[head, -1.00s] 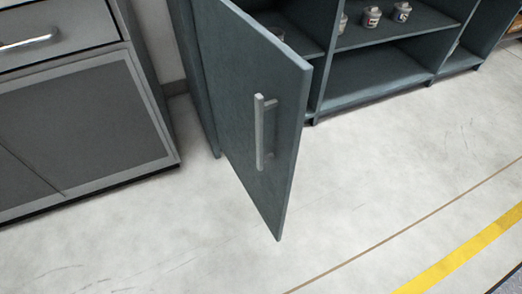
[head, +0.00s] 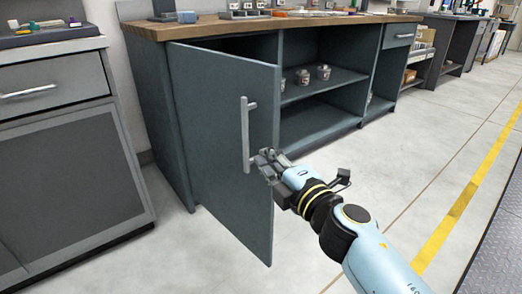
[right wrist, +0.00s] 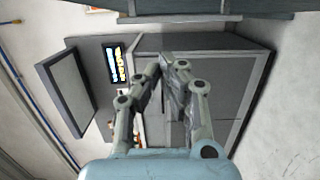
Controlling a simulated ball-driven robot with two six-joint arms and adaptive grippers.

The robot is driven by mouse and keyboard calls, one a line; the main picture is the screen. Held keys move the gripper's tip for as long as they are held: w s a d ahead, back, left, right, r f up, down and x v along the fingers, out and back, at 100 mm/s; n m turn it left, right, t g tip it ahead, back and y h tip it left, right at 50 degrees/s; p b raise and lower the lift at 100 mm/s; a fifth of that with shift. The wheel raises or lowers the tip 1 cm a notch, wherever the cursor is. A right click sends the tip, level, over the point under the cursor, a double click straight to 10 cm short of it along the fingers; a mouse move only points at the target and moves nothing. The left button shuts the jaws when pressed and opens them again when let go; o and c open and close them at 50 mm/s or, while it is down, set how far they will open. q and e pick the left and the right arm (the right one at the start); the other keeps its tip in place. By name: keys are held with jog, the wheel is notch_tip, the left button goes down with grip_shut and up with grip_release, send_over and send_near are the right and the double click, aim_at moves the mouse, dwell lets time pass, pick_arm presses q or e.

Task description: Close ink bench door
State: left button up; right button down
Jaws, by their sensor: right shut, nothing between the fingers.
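The ink bench door (head: 210,130) is a dark blue-green panel that stands open, swung out from the left side of the bench front. Its pale vertical bar handle (head: 245,130) is near the free edge. My right gripper (head: 262,160) is shut and empty. It is in front of the door's free edge, by the lower end of the handle; I cannot tell whether it touches. In the right wrist view the fingers of my right gripper (right wrist: 167,62) meet at their tips with nothing between them. My left gripper is not in view.
The ink bench (head: 330,25) has a wooden top with items on it and open shelves with small jars (head: 303,76). A grey drawer cabinet (head: 70,150) stands at the left. The pale floor (head: 320,240) around the door is clear, with a yellow line at the right.

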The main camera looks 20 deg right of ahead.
aim_at(260, 131)
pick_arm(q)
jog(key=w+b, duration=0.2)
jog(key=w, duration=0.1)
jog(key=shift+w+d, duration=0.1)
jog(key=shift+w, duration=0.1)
pick_arm(e)
jog(key=w, duration=0.3)
jog(key=w+d, duration=0.1)
jog(key=w, duration=0.7)
jog(key=shift+w+d, duration=0.1)
jog(key=shift+d, duration=0.2)
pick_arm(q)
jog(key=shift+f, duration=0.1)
